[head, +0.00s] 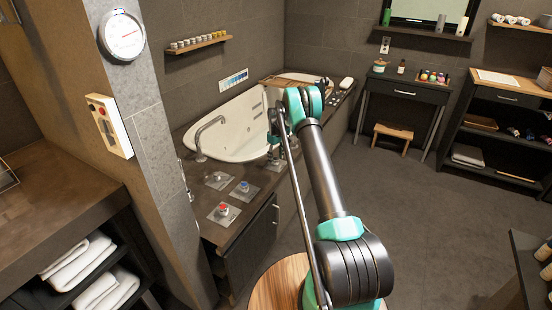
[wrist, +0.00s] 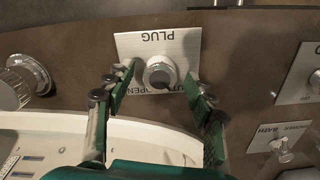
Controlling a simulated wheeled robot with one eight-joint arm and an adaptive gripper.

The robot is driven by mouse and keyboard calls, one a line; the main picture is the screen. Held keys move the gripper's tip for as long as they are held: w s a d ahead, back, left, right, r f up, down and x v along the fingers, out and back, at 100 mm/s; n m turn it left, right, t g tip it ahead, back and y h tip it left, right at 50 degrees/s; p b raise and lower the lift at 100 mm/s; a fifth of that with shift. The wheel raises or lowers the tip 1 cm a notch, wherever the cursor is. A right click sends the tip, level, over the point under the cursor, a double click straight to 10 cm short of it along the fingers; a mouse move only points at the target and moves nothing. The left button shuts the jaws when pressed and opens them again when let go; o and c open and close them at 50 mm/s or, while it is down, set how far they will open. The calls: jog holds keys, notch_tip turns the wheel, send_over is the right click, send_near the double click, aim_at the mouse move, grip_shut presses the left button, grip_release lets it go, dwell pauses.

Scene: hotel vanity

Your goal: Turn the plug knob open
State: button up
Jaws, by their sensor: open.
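In the wrist view the plug knob (wrist: 160,73) is a round silver knob with a dark mark at its lower right edge. It sits on a pale metal plate (wrist: 127,44) lettered "PLUG", upside down in this view, with "OPEN" partly visible below the knob. My gripper (wrist: 157,80) is open, its two green fingers on either side of the knob with a gap on each side. I cannot tell its height above the plate. In the head view my gripper (head: 277,136) is over the tub's near right edge, where my arm hides the plug knob.
The white tub (head: 226,131) lies beside the dark deck. A red knob (head: 223,208), a blue knob (head: 243,187) and a curved faucet (head: 199,142) stand on the deck. In the wrist view a shower/bath switch (wrist: 282,150) is at right and a large silver fitting (wrist: 18,83) at left.

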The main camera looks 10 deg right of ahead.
jog(key=shift+c, duration=0.3)
jog(key=c, duration=1.1)
jog(key=shift+m, duration=0.4)
jog(key=m, duration=0.3)
jog(key=shift+m, duration=0.4)
jog(key=m, duration=0.3)
jog(key=shift+m, duration=0.3)
jog(key=m, duration=0.4)
jog(key=shift+m, duration=1.8)
